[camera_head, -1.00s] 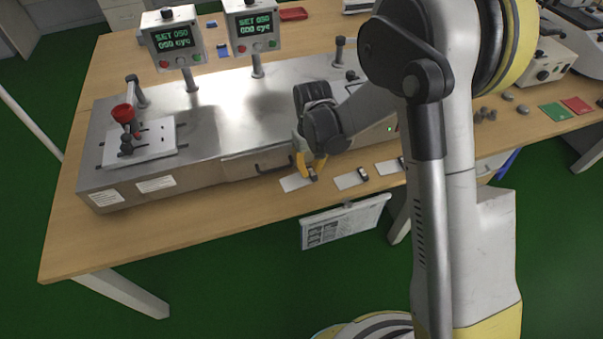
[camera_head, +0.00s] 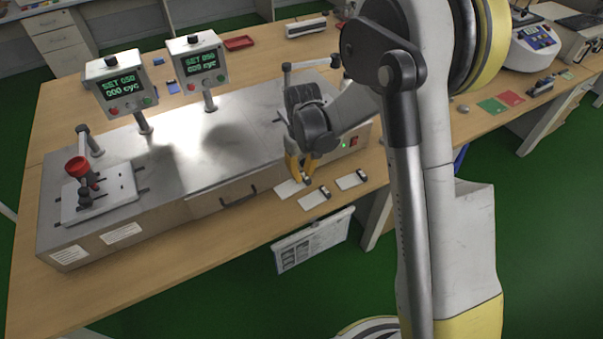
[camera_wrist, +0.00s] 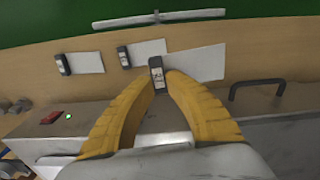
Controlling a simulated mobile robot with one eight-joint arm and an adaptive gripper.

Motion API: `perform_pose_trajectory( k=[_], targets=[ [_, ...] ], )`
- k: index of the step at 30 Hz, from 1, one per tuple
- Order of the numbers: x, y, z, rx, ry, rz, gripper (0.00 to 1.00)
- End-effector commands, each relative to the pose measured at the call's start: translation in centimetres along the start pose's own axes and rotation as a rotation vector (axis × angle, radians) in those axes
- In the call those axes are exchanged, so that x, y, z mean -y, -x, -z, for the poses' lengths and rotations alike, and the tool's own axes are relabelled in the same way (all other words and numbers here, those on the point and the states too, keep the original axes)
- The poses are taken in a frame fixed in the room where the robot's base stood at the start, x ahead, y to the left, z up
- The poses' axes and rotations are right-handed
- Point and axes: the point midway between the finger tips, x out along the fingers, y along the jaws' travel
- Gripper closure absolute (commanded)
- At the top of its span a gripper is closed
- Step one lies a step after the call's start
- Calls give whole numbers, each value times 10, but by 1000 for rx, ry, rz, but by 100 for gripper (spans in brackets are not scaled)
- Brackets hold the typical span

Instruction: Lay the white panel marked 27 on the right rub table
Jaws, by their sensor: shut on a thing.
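My gripper (camera_head: 301,178) has its yellow fingers closed on the dark end clip (camera_wrist: 157,74) of a white panel. The held panel (camera_head: 288,189) sits at the front of the test machine, left of the other two panels; its white sheet also shows in the wrist view (camera_wrist: 199,62). It appears slightly above the table, but the gap is hard to judge. Its number is too small to read. Two similar panels lie on the wood, a nearer one (camera_head: 311,200) and one further right (camera_head: 349,181). The right rub table is mostly hidden behind my gripper and arm.
The steel machine (camera_head: 200,150) fills the table's left half. Its left rub table (camera_head: 118,196) carries a red cup (camera_head: 77,166). Two control displays (camera_head: 122,83) stand behind. A drawer handle (camera_head: 238,197) juts from the front. A document sheet (camera_head: 312,241) hangs at the table edge.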

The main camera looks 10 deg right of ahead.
Motion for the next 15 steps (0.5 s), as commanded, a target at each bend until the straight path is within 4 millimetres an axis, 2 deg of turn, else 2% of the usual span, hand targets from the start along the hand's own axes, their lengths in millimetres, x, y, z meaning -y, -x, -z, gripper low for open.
perform_pose_trajectory(
  k=[15],
  targets=[
    [0,-34,0,0,0,0,100]
  ],
)
